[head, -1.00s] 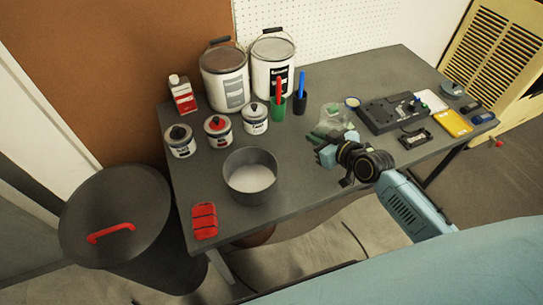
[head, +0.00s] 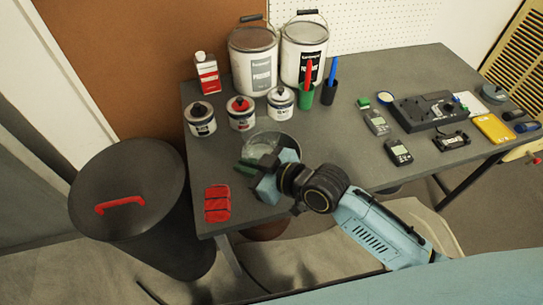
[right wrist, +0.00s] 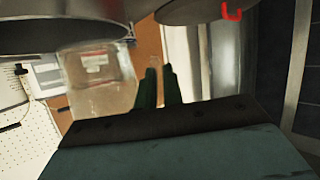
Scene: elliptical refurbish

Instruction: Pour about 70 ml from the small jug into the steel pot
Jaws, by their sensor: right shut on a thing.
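The small jug (head: 262,145) is clear and see-through. In the head view it is over the steel pot (head: 292,143), which is mostly hidden behind the jug and my gripper. My right gripper (head: 250,168) is shut on the jug at the pot's near side. In the right wrist view the clear jug (right wrist: 97,85) shows beside the dark green fingers (right wrist: 160,88), under a dark rounded form. I cannot tell the liquid level or whether any liquid is flowing. My left gripper is not in view.
Small cans (head: 241,113) stand behind the pot, with large paint buckets (head: 254,65) farther back. A red block (head: 217,204) lies at the near left of the table. A lidded black bin (head: 128,185) stands left. Meters (head: 398,152) lie right.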

